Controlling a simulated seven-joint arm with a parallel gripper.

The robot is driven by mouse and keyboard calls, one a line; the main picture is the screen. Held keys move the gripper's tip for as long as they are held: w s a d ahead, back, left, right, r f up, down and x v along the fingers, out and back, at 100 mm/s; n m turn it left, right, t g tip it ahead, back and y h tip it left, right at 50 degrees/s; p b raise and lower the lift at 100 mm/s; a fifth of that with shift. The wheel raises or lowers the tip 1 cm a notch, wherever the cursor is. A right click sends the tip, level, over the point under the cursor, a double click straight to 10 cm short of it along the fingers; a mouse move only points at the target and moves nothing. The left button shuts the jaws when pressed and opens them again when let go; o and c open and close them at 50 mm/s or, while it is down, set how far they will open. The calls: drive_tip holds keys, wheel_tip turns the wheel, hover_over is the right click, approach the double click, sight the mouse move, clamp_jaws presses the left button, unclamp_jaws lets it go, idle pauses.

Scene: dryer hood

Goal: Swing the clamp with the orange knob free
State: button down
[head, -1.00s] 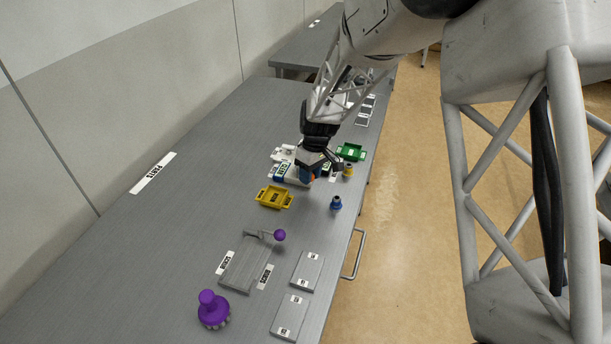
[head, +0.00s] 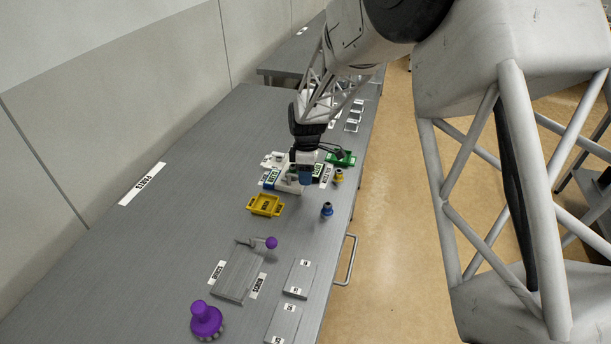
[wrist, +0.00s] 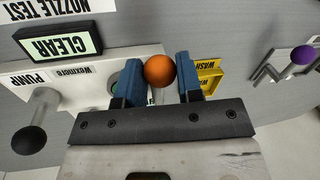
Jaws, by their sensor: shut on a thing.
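The orange knob (wrist: 160,71) sits between the two blue fingertips of my gripper (wrist: 158,80) in the wrist view, and the fingers are closed on it. The rest of its clamp is mostly hidden behind the fingers and the gripper body. In the head view my gripper (head: 305,172) points down at the white fixture (head: 287,186), and the knob cannot be made out there. The white fixture carries a label reading PUMP in the wrist view (wrist: 60,82).
A black-knobbed lever (wrist: 28,140) and a CLEAR display (wrist: 60,45) are close by. A yellow tray (head: 265,205), green tray (head: 341,158), blue part (head: 326,209) and purple-knobbed lever (head: 271,242) stand around. A purple brush-like tool (head: 206,318) is nearer.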

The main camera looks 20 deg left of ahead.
drive_tip(key=shift+w+r, duration=0.1)
drive_tip(key=c, duration=0.8)
unclamp_jaws()
drive_tip(key=r, duration=0.2)
drive_tip(key=w+r, duration=0.1)
drive_tip(key=r, duration=0.4)
drive_tip(key=shift+w+a+r, duration=0.15)
drive_tip(key=shift+w+r, duration=0.05)
drive_tip(key=shift+r, duration=0.1)
